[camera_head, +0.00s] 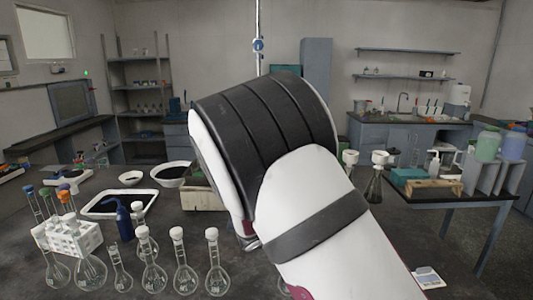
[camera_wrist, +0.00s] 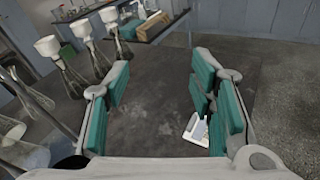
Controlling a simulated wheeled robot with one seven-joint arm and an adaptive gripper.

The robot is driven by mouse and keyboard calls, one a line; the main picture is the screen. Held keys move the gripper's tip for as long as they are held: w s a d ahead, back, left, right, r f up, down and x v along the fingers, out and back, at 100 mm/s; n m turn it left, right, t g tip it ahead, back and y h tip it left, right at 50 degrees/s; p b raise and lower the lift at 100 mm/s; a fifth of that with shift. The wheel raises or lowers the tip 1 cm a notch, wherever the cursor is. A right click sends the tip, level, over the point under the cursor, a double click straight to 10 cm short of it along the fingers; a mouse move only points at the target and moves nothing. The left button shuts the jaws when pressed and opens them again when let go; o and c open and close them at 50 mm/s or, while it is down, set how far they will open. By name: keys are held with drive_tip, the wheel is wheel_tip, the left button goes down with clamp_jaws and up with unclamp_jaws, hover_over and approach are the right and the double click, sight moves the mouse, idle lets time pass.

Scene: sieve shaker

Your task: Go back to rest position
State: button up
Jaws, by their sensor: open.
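My gripper (camera_wrist: 160,100) shows in the wrist view with its teal-padded fingers spread apart. Nothing is between the fingers. Below it lies the dark bench top (camera_wrist: 150,75). A small white device (camera_wrist: 196,129) with a grey screen lies beside the right finger, partly hidden by it. In the head view my white and black arm fills the middle and hides the gripper. The white device (camera_head: 428,278) also shows there at the lower right.
Capped flasks (camera_head: 180,265) and a white tube rack (camera_head: 68,238) stand at the left front. Flasks with white funnels (camera_wrist: 84,36) stand left of my gripper. A white tray (camera_head: 120,204) lies behind the flasks. A side table (camera_head: 450,198) with bottles is at the right.

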drive_tip(key=s+d+r+m+g+y+b, duration=0.15)
drive_tip(key=s+d+m+g+y, duration=0.3)
drive_tip(key=s, duration=0.45)
drive_tip(key=s+d+r+m+g+y, duration=0.1)
drive_tip(key=s+d+r+m+g, duration=0.15)
drive_tip(key=s+d+m, duration=0.5)
drive_tip(key=s+a+m+t+y+b, duration=0.1)
drive_tip(key=s+a+m+y, duration=0.3)
drive_tip(key=s, duration=0.5)
drive_tip(key=s+a+r+m+t+y+b, duration=0.1)
drive_tip(key=s+a+m+y, duration=0.3)
drive_tip(key=s, duration=0.5)
drive_tip(key=shift+s+a+r+m, duration=0.3)
drive_tip(key=shift+a+m, duration=0.35)
drive_tip(key=shift+m, duration=0.55)
